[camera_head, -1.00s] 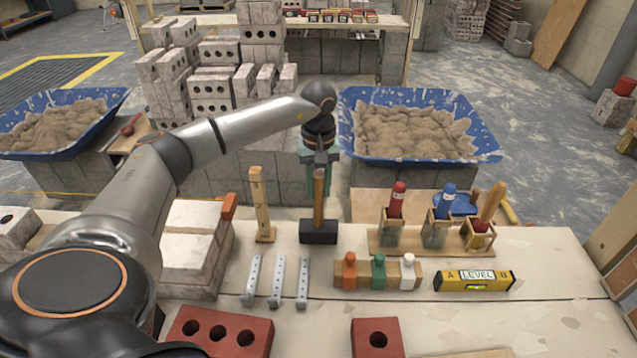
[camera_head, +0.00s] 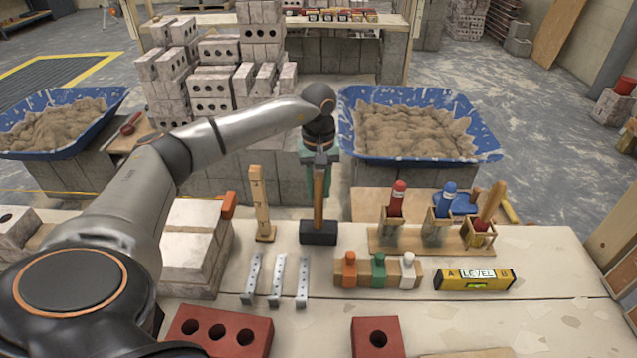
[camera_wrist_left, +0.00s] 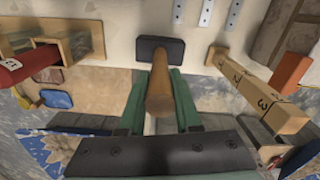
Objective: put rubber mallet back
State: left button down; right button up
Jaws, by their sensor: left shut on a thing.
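The rubber mallet stands upright on its black head (camera_head: 318,232) near the far edge of the table, with its wooden handle (camera_head: 318,195) pointing up. In the left wrist view its handle (camera_wrist_left: 160,92) runs between the green fingers, and the black head (camera_wrist_left: 160,48) lies beyond them. My left gripper (camera_head: 319,158) is at the top of the handle and shut on it. The fingertips are partly hidden in the head view. My right gripper is not in view.
Just left of the mallet stands a wooden post (camera_head: 262,205). Metal strips (camera_head: 277,280) and bricks (camera_head: 222,332) lie in front.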

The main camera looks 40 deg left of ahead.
pick_arm(q)
jog(key=c, duration=0.8)
grip_release()
jog(key=shift+o, duration=1.4)
jog(key=shift+f, duration=0.1)
notch_tip(320, 180, up, 12)
jog(key=shift+f+p, duration=0.15)
jog(key=shift+p, duration=0.55)
jog(key=shift+r, duration=0.45)
